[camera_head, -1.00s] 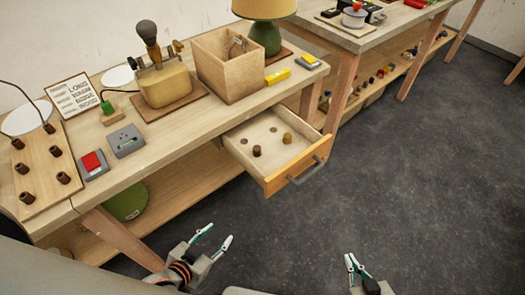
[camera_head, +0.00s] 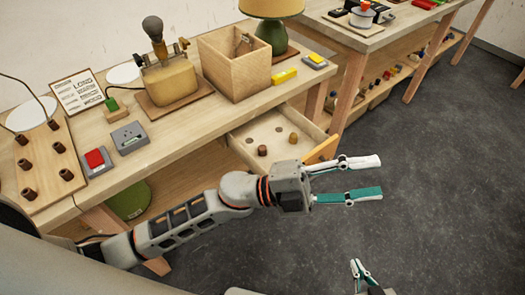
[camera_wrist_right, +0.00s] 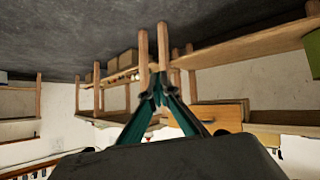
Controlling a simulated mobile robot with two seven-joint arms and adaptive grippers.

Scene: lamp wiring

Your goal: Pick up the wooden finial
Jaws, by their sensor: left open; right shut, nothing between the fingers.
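I cannot tell for sure which is the finial. My left gripper (camera_head: 375,178) is open and empty. It is in front and to the right of the drawer, and its wrist hides part of the drawer front. My right gripper (camera_head: 361,267) is low at the bottom of the head view, away from the drawer. In the right wrist view its fingertips (camera_wrist_right: 158,92) are together with nothing between them.
A lamp with a green base (camera_head: 271,35), an open wooden box (camera_head: 235,65) and a yellow block (camera_head: 284,76) stand on the workbench behind the drawer. A pegged board (camera_head: 45,170) is at the left. The floor on the right is clear.

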